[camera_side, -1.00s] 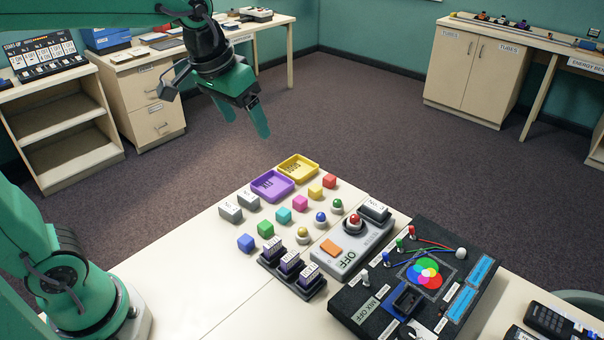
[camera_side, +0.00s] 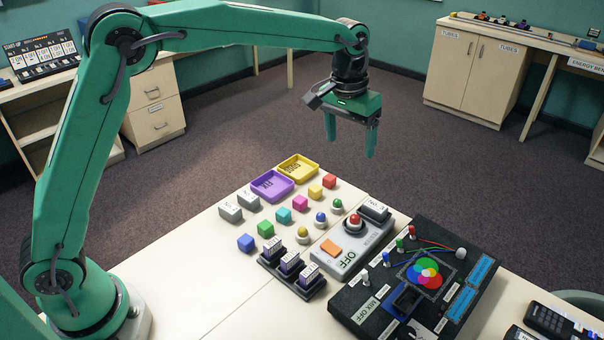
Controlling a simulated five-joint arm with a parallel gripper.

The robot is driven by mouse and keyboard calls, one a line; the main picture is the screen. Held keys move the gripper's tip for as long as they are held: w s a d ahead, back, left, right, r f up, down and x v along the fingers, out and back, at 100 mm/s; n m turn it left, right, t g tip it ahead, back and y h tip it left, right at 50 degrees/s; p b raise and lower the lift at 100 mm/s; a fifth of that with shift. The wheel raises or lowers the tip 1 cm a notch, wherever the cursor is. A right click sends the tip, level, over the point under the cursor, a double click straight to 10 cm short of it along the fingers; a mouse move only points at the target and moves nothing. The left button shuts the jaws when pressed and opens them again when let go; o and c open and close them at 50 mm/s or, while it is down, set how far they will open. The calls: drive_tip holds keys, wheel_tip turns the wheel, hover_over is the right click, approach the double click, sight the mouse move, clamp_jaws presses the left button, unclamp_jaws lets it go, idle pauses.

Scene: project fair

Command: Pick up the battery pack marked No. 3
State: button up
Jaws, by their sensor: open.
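A dark grey block with a white top label reading No. 3 (camera_side: 375,211) sits at the far end of a light grey switch box (camera_side: 347,263). Two grey blocks with white labels stand at the left of the table: the nearer one (camera_side: 230,213) seems to read No. 2, and the farther one's (camera_side: 248,200) label is too small to read. My gripper (camera_side: 350,147) is open and empty, with its fingers pointing down. It hangs well above the table, above and slightly left of the No. 3 block in the picture.
Nearby are a dark rack (camera_side: 304,290) of small labelled blocks, several coloured cubes and knobs, and purple (camera_side: 291,187) and yellow (camera_side: 314,172) trays. A black colour-mixing panel (camera_side: 467,247) lies to the right.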

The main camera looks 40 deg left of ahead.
drive_tip(key=g, duration=0.1)
hover_over(375, 206)
drive_tip(key=f, duration=0.9)
drive_tip(key=shift+w+d+f, duration=0.1)
drive_tip(key=shift+w+d, duration=0.05)
drive_tip(key=shift+d, duration=0.1)
drive_tip(key=shift+a+f, duration=0.15)
drive_tip(key=shift+f, duration=1.85)
drive_tip(key=shift+a+f, duration=0.1)
drive_tip(key=shift+f, duration=1.85)
drive_tip(key=c, duration=1.1)
drive_tip(key=shift+r, duration=0.2)
drive_tip(key=shift+r, duration=0.6)
wheel_tip(375, 206, up, 3)
drive_tip(key=shift+d, duration=0.15)
drive_tip(key=s+d+r, duration=0.6)
drive_tip(key=s+d, duration=0.1)
drive_tip(key=s, duration=0.2)
drive_tip(key=shift+r, duration=0.25)
